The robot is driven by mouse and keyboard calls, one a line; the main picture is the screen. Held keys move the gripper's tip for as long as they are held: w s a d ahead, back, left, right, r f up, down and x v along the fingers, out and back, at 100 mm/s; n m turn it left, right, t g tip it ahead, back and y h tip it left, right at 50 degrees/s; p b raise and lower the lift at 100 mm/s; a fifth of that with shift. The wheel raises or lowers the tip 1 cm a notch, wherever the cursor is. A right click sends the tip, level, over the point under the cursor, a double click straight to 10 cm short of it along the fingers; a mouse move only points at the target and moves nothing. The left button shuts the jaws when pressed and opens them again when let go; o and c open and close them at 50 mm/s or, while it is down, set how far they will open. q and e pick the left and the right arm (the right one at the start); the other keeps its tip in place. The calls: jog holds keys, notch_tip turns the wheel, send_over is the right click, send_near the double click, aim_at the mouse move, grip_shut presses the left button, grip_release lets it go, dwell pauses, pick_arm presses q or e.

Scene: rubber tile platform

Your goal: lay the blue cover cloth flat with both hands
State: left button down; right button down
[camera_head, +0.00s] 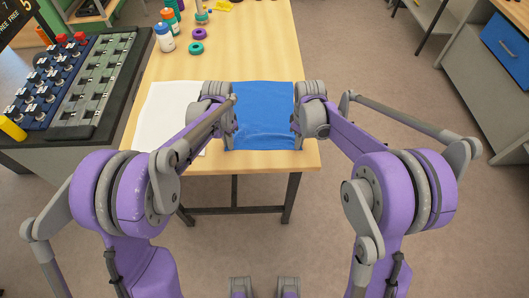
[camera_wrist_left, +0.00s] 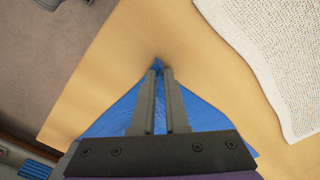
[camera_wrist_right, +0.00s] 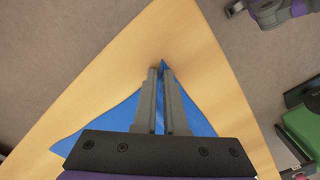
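The blue cover cloth (camera_head: 263,108) lies on the near right part of the wooden table, spread between my two grippers, with faint creases near its front edge. My left gripper (camera_head: 228,147) is at the cloth's near left corner. In the left wrist view its fingers (camera_wrist_left: 160,75) are closed with a bit of blue cloth (camera_wrist_left: 118,118) between the tips. My right gripper (camera_head: 297,146) is at the near right corner. In the right wrist view its fingers (camera_wrist_right: 162,75) are closed with a blue corner (camera_wrist_right: 198,118) poking out between them. My arms hide the cloth's sides.
A white textured cloth (camera_head: 165,108) lies left of the blue one, partly behind my left arm; it also shows in the left wrist view (camera_wrist_left: 285,50). Bottles (camera_head: 165,38) and coloured rings (camera_head: 197,48) stand further back. A rack (camera_head: 85,85) adjoins the left side. The table's back right (camera_head: 260,40) is clear.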

pick_arm(q)
jog(key=shift+a, duration=0.1)
pick_arm(e)
jog(key=shift+d, duration=0.1)
dwell(0.5)
